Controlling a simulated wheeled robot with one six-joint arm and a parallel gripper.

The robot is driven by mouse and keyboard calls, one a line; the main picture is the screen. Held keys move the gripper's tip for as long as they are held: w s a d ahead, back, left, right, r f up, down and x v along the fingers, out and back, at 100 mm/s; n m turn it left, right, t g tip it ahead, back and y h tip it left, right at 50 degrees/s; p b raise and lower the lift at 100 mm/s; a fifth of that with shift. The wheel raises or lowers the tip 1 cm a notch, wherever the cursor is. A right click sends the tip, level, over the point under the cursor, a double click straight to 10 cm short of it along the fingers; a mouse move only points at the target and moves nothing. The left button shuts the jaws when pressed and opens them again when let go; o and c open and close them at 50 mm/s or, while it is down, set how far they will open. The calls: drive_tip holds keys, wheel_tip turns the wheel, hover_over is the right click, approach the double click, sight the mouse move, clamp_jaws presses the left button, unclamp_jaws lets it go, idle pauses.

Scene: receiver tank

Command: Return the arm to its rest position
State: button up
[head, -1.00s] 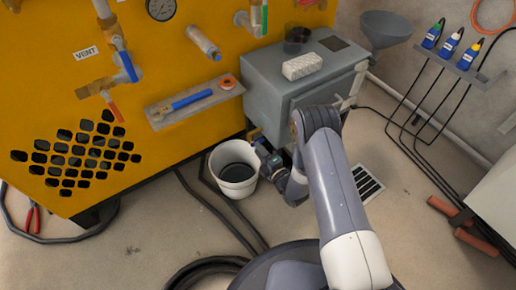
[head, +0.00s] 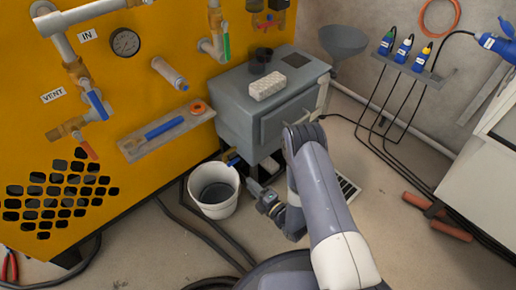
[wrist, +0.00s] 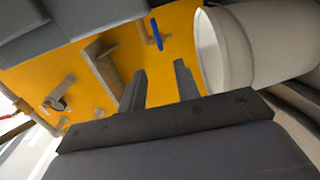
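My arm reaches up from the bottom of the head view, bends at its elbow and hangs down to my gripper (head: 246,178) beside the white bucket (head: 213,208). In the wrist view the two dark fingers of my gripper (wrist: 160,80) stand apart with nothing between them, so it is open. A blue valve handle (wrist: 157,34) shows beyond the fingertips, apart from them; it also shows behind the bucket in the head view (head: 231,158). The bucket (wrist: 222,50) is close at right in the wrist view.
A grey cabinet (head: 240,115) stands behind my arm, with a white block (head: 267,84) on top. The yellow panel (head: 60,110) with pipes and a tool shelf (head: 135,148) is at left. Hoses and red cylinders (head: 450,231) lie on the floor. A white cabinet (head: 480,190) is at right.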

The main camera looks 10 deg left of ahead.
drive_tip(key=b+x, duration=0.3)
drive_tip(key=x, duration=0.7)
drive_tip(key=shift+w+a, duration=0.25)
drive_tip(key=shift+w, duration=0.05)
